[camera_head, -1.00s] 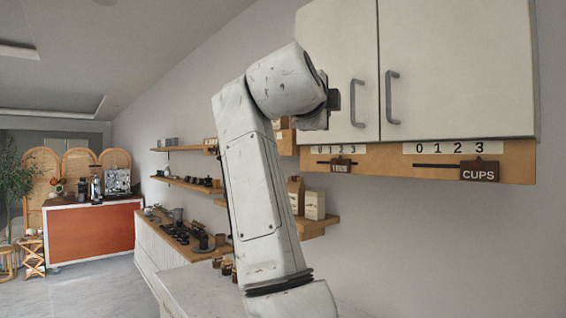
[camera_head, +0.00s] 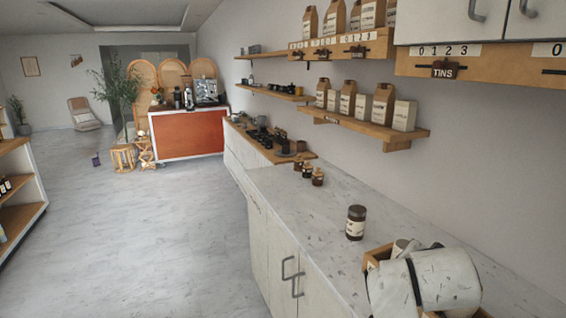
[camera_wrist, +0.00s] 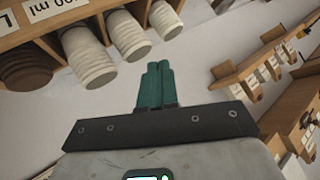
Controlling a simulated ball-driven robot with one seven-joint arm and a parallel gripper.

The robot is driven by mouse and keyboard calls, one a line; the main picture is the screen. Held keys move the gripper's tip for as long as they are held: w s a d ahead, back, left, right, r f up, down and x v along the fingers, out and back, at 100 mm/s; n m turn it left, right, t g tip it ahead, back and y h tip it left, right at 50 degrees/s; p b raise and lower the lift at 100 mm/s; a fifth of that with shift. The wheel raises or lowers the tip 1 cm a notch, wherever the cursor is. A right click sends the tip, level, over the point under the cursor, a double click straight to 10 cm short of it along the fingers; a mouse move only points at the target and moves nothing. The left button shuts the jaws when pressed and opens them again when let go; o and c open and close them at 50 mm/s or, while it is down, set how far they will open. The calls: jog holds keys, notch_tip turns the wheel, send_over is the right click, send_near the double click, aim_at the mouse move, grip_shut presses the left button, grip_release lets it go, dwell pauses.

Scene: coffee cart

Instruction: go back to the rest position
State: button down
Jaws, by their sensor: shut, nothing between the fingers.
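My gripper (camera_wrist: 157,68) shows in the wrist view with its two green fingers together and nothing between them. It points at a pale wall and touches nothing that I can see. In the head view only a white part of my arm (camera_head: 445,280) shows at the lower right, over the counter; the fingers are not visible there.
A marble counter (camera_head: 290,212) runs along the wall. A dark jar (camera_head: 356,222) and an open wooden box (camera_head: 374,258) stand near my arm. Wall cabinets (camera_head: 440,20) and a shelf of bags (camera_head: 400,133) are above. In the wrist view, ribbed cups (camera_wrist: 88,57) show. Floor (camera_head: 150,235) at left is clear.

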jog(key=s+f+n+g+y, duration=0.25)
jog(key=s+f+n, duration=0.35)
jog(key=s+f, duration=0.9)
jog(key=s+f+n+g, duration=0.1)
jog(key=s+f, duration=0.3)
jog(key=s, duration=0.4)
jog(key=s+f+n+g+y, duration=0.1)
jog(key=s+f+g, duration=0.2)
jog(key=s, duration=0.6)
jog(key=s+f+n+g, duration=0.2)
jog(key=s+f, duration=0.4)
jog(key=s, duration=0.2)
jog(key=shift+s+a+y, duration=0.2)
jog(key=shift+a+y, duration=0.1)
jog(key=shift+y, duration=0.05)
